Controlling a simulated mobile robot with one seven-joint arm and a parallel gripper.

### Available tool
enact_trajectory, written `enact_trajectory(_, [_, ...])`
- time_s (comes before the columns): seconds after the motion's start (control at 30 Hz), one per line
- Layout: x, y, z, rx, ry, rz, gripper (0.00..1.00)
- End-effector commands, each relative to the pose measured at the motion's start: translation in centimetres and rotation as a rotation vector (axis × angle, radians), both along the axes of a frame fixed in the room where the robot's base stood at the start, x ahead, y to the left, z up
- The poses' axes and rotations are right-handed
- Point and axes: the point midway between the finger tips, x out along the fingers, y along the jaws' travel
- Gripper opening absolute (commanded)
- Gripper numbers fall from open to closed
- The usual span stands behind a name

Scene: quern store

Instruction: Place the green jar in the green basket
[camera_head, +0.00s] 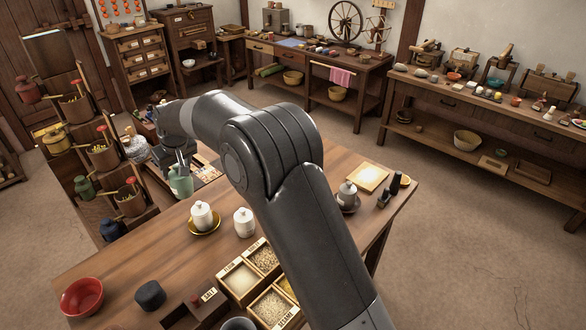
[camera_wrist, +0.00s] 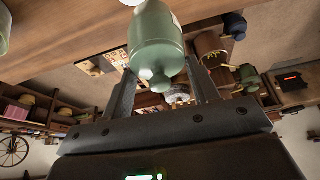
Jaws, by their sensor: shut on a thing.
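I cannot make out a basket that is clearly green; the rack's baskets, such as the lowest one (camera_head: 130,203), look brown.
The rack also holds red (camera_head: 28,91), yellow (camera_head: 56,139) and blue (camera_head: 112,230) jars. White jars (camera_head: 202,214) (camera_head: 244,222), a red bowl (camera_head: 82,296) and grain boxes (camera_head: 240,278) stand on the table (camera_head: 150,250). Tabletop between rack and white jars is mostly clear.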

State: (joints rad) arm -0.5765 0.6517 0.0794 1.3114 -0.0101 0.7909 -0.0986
Motion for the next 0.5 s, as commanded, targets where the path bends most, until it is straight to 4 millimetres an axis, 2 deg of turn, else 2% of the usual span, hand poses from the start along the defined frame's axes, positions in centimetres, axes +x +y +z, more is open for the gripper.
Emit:
enact_trajectory(0.27, [4.0, -4.7, 0.1, 0.001, -0.001, -0.110, 0.04])
enact_trajectory(0.37, [5.6, -6.9, 0.1, 0.002, 0.000, -0.161, 0.04])
enact_trajectory(0.5, [8.3, -11.0, 0.0, 0.001, 0.000, -0.248, 0.04])
